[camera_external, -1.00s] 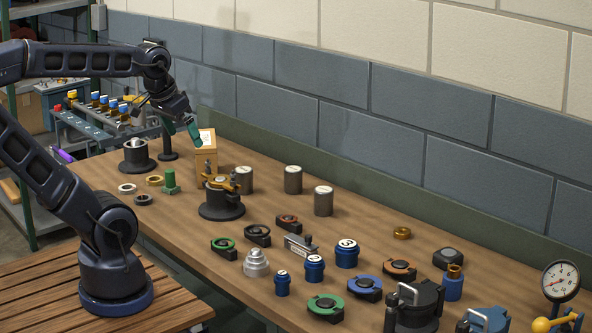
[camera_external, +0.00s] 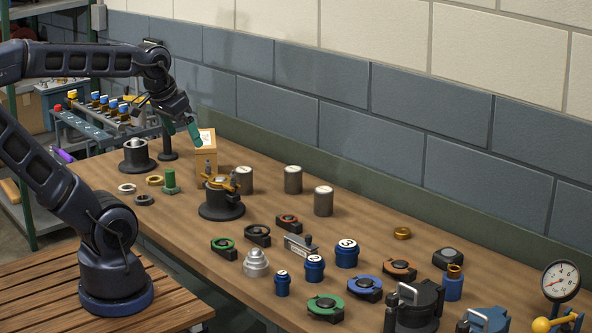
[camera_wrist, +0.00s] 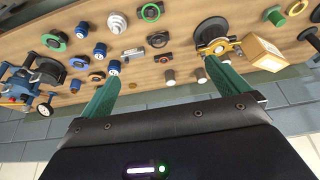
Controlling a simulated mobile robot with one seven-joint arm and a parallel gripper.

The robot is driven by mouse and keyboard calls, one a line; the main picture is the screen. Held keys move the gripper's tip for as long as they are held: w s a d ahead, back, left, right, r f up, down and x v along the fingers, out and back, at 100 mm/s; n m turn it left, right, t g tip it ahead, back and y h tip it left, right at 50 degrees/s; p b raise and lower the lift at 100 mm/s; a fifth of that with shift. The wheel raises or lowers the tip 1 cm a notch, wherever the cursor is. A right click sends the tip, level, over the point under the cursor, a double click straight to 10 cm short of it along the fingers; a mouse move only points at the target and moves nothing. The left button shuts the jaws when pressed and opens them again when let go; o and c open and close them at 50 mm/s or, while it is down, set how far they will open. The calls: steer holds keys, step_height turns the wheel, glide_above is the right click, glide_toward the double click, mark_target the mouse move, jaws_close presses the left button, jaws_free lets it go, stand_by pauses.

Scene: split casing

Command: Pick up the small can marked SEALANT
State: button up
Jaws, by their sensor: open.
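Three similar small grey cans with pale tops stand upright on the wooden bench: one (camera_external: 244,181) beside the black clamp stand, one (camera_external: 293,180) in the middle and one (camera_external: 323,202) to its right. Their markings are too small to read, so I cannot tell which says SEALANT. In the wrist view the cans (camera_wrist: 168,77) show beyond and between my green fingers. My gripper (camera_external: 184,134) is high above the bench's far left part, near the cardboard box, apart from the cans. In the wrist view my gripper (camera_wrist: 161,72) is open with nothing between its fingers.
The black stand with a yellow clamp (camera_external: 221,208) and the cardboard box (camera_external: 206,157) are close to the leftmost can. Blue weights (camera_external: 346,254), ring clamps and other fittings crowd the front right. Behind the cans runs a green ledge (camera_external: 370,195) along the wall.

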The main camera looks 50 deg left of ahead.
steer(key=c, duration=0.5)
steer(key=shift+o, duration=0.2)
steer(key=m+t+h, duration=0.1)
steer(key=m+h, duration=0.2)
steer(key=m, duration=0.2)
glide_above(320, 190)
steer(key=s, duration=0.4)
step_height(320, 190, down, 22)
steer(key=r, duration=0.1)
steer(key=shift+w+f, duration=0.45)
steer(key=shift+f, duration=0.3)
steer(key=shift+w+f, duration=0.45)
steer(key=shift+f, duration=0.35)
steer(key=shift+w+f, duration=0.45)
steer(key=shift+f, duration=0.3)
steer(key=shift+t+y, duration=0.3)
steer(key=shift+a+x, duration=0.15)
steer(key=shift+x, duration=1.25)
steer(key=shift+a+x, duration=0.2)
steer(key=shift+x, duration=1.15)
